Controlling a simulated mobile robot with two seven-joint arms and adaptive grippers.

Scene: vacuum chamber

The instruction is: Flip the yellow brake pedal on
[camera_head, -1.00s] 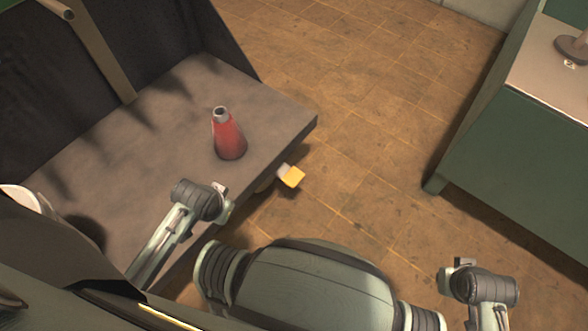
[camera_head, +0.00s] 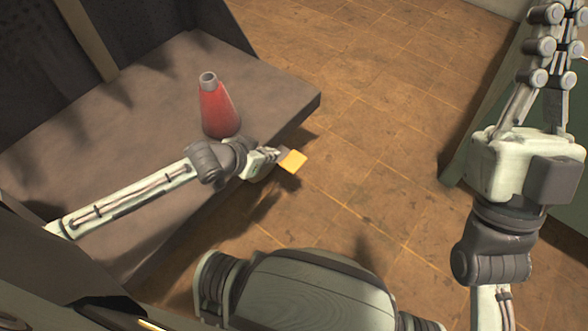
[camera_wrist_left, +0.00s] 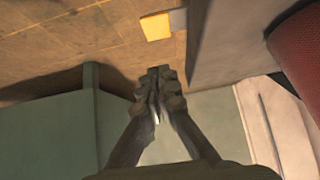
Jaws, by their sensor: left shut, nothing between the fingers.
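The yellow brake pedal (camera_head: 293,161) is a small flat yellow pad beside the front edge of the grey bench. It also shows in the left wrist view (camera_wrist_left: 156,27), on a grey stem coming from the bench side. My left gripper (camera_head: 274,153) is at the bench edge, just left of the pedal in the head view. In the left wrist view its fingers (camera_wrist_left: 158,78) are shut and empty, with a gap in the picture between tips and pedal. My right gripper (camera_head: 558,14) is raised at the right, its fingertips at the top edge of the picture.
A red cone-shaped bottle (camera_head: 219,108) stands on the grey bench (camera_head: 150,95), close behind my left wrist. A green cabinet (camera_head: 480,120) is at the right, partly behind my right arm. Bare tiled floor (camera_head: 385,110) lies between them.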

